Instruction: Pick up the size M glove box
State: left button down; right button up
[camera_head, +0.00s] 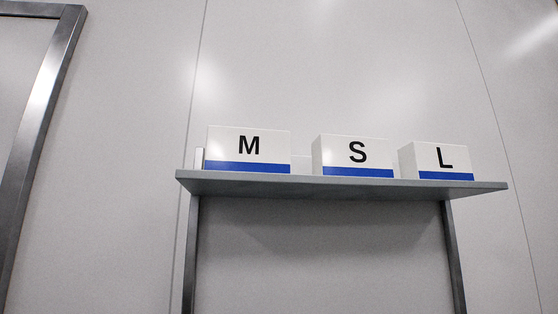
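The size M glove box (248,150) is white with a blue band along its bottom and a black letter M. It stands upright near the left end of a grey shelf (340,188), seen from below. The size S box (352,156) stands in the middle, and the size L box (437,161) stands to its right. The boxes are apart from each other, with gaps between them. Neither of my grippers shows in the head view.
Two dark metal posts (190,255) (454,258) run down below the shelf. A metal frame (40,125) stands at the left. The wall behind is pale panels. A pale low piece shows behind the M and S boxes. The space before the shelf looks clear.

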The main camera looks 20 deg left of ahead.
aim_at(232, 149)
jog(key=z, duration=0.9)
jog(key=k, duration=0.65)
jog(key=u, duration=0.55)
